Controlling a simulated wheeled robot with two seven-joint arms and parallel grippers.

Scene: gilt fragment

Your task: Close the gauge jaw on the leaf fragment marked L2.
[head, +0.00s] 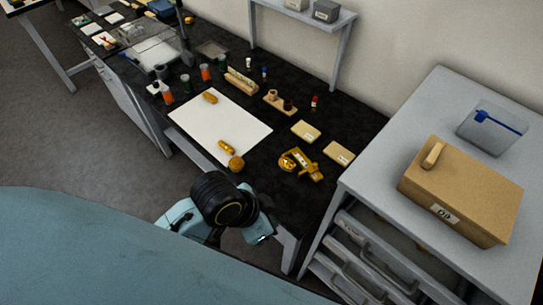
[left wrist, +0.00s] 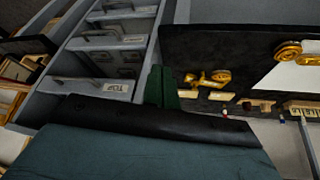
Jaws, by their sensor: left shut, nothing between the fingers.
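A golden gauge (head: 301,164) lies on the black bench top right of the white sheet; it also shows in the left wrist view (left wrist: 207,79). Golden fragments lie on or by the sheet: one toward the back (head: 210,97), one near the front (head: 227,147), and a rounder one (head: 236,163) at the front edge. No L2 mark is readable, and whether the jaw touches anything is unclear. My left gripper (head: 263,238) is low in front of the bench, apart from the gauge; its green fingers (left wrist: 162,85) are shut and empty. My right gripper is not in view.
The white sheet (head: 220,125) covers the bench's middle. Two pale blocks (head: 306,131) (head: 338,153) lie behind the gauge. Small bottles (head: 206,73) and a wooden rack (head: 241,82) stand farther back. A grey drawer cabinet (head: 393,150) at right carries a cardboard box (head: 460,190).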

